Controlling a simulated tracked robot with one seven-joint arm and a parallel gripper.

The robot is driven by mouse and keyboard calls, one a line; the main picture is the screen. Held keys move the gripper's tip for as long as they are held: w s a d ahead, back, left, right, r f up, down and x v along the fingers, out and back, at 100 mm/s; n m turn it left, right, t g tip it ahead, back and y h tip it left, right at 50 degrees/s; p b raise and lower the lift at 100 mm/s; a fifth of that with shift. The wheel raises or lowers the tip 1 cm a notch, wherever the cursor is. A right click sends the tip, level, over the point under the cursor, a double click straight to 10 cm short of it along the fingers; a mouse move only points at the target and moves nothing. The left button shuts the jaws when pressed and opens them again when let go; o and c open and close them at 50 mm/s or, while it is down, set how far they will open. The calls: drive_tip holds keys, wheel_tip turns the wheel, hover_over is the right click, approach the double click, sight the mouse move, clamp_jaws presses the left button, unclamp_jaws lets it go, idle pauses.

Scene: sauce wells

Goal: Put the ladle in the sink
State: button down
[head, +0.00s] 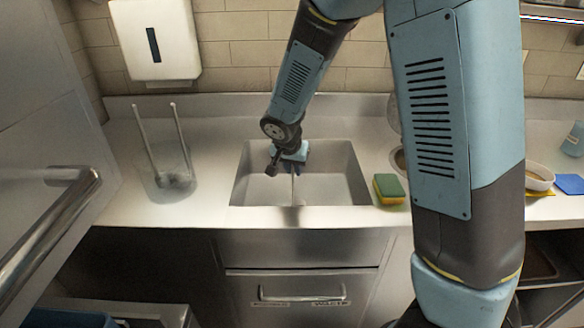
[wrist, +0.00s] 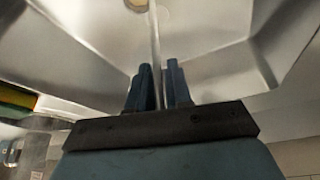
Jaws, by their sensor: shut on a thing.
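My gripper (head: 294,175) points down inside the sink (head: 340,180), below its rim level as far as the head view shows. Its fingers are shut on the ladle, whose thin metal handle (head: 294,190) shows below them. In the wrist view the handle (wrist: 154,38) runs up from between the fingertips (wrist: 160,78), with the sink walls (wrist: 235,70) around it. The ladle's bowl is not clear in either view, and I cannot tell whether it touches the sink floor.
A clear container (head: 158,188) with two upright handles stands left of the sink. A green and yellow sponge (head: 389,189) lies by the right rim. A white bowl (head: 538,177) and a blue cloth (head: 569,184) lie farther right. A dispenser (head: 155,40) hangs on the wall.

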drive_tip(key=c, duration=1.1)
unclamp_jaws()
drive_tip(key=shift+o, duration=0.2)
drive_tip(key=shift+r, duration=0.1)
drive_tip(key=v, duration=1.2)
drive_tip(key=s+d+r+n+y, duration=0.1)
drive_tip(key=s+d+r, duration=0.35)
drive_tip(key=d, duration=0.35)
drive_tip(key=s+d+r, duration=0.4)
drive_tip(key=d+r, duration=0.1)
drive_tip(key=d, duration=0.2)
drive_tip(key=s+d+r+n, duration=0.1)
drive_tip(key=s+d, duration=0.2)
drive_tip(key=s, duration=0.3)
drive_tip(key=s+d+r+n+t, duration=0.1)
drive_tip(key=s+d+r+n, duration=0.1)
drive_tip(key=s, duration=0.4)
drive_tip(key=shift+s+d+y, duration=0.25)
drive_tip(key=shift+d+y, duration=0.05)
drive_tip(key=shift+d, duration=0.55)
